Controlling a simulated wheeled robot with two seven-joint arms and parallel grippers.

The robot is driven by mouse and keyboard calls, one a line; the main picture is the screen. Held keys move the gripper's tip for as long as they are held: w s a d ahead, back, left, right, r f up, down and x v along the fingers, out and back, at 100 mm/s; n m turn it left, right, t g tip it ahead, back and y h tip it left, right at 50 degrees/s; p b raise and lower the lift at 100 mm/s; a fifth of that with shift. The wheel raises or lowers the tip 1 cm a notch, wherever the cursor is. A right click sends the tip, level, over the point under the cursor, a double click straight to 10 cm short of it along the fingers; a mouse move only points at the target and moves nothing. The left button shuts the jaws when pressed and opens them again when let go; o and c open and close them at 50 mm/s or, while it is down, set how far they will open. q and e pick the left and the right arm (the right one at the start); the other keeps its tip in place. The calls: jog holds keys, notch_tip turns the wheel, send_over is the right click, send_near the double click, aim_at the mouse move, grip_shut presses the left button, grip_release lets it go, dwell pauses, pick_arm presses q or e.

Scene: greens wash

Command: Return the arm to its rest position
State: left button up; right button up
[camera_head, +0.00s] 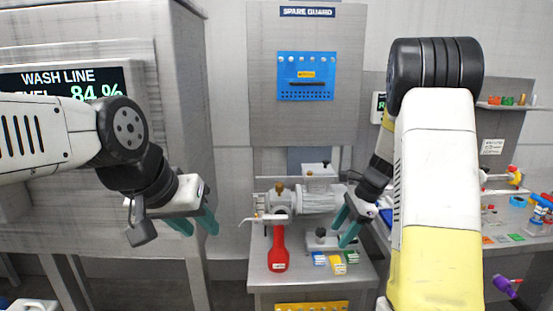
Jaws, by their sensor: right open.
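My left arm (50,135) comes in from the left edge and bends down at a black wrist. My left gripper (195,223) hangs in front of the grey cabinet, with its two teal fingers apart and nothing between them. My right arm (437,175), white and yellow, rises at the right and bends over toward the bench. My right gripper (345,228) is open, its teal fingers pointing down near the right part of the bench. It looks empty, and I cannot tell how far it is above the bench top.
The bench (262,281) holds a red bottle-shaped thing (278,250), a metal machine (315,200) and small blue (319,258), yellow (337,265) and green blocks. A grey cabinet (180,90) stands behind my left arm. A side table with coloured parts (538,215) stands right.

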jog(key=s+a+r+n+t+h, duration=0.1)
jog(key=s+a+r+n+t, duration=0.1)
jog(key=s+r+n, duration=0.6)
jog(key=s+a+r+n+t+h, duration=0.1)
jog(key=s+a+r+n+t, duration=0.1)
jog(key=s+r+n, duration=0.7)
jog(key=s+r+t, duration=0.1)
jog(key=s, duration=0.5)
jog(key=shift+a+r+n+t, duration=0.15)
jog(key=shift+a+n+t, duration=0.15)
jog(key=shift+a, duration=0.1)
